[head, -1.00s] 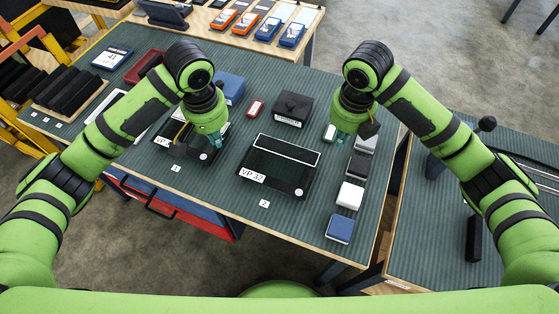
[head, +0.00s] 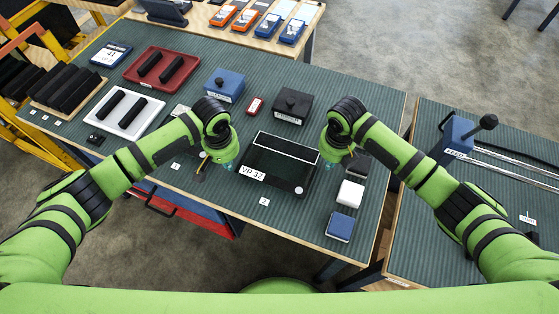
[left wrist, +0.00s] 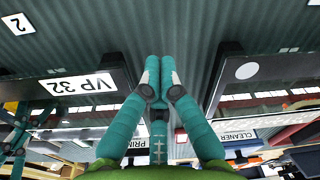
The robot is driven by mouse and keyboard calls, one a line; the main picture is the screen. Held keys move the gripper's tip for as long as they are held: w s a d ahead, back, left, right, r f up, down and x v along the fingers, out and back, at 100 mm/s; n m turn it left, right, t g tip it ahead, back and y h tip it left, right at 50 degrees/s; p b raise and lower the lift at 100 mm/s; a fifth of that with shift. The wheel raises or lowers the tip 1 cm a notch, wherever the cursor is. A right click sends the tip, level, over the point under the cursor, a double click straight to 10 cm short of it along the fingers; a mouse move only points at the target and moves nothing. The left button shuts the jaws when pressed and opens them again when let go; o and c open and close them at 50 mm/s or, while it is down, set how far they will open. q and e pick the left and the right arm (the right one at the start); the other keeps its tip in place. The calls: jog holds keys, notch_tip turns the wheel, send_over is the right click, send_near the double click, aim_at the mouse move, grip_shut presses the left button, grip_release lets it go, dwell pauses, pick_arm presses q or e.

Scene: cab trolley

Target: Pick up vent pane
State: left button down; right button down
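The vent pane VP 32 (head: 277,168) lies flat on the striped table top, a dark glossy plate with a white label. It also shows at the left of the left wrist view (left wrist: 55,85). A second dark pane (left wrist: 265,68) with a white dot lies at the right there; in the head view my left arm covers most of it. My left gripper (head: 229,167) is over the gap left of VP 32. Its teal fingertips (left wrist: 160,65) are together with nothing between them. My right gripper (head: 332,163) is by VP 32's right edge, its fingers mostly hidden.
A black box (head: 292,106), a blue box (head: 224,86) and a small red item (head: 255,105) stand behind the pane. A white block (head: 350,193) and a blue block (head: 340,227) sit to the right. A red tray (head: 162,69) and a white tray (head: 124,112) lie left. Number cards lie in front.

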pick_arm(q)
jog(key=shift+d+r, duration=0.1)
jog(key=shift+d, duration=0.5)
pick_arm(e)
jog(key=shift+a+r, duration=0.1)
jog(key=shift+a, duration=0.5)
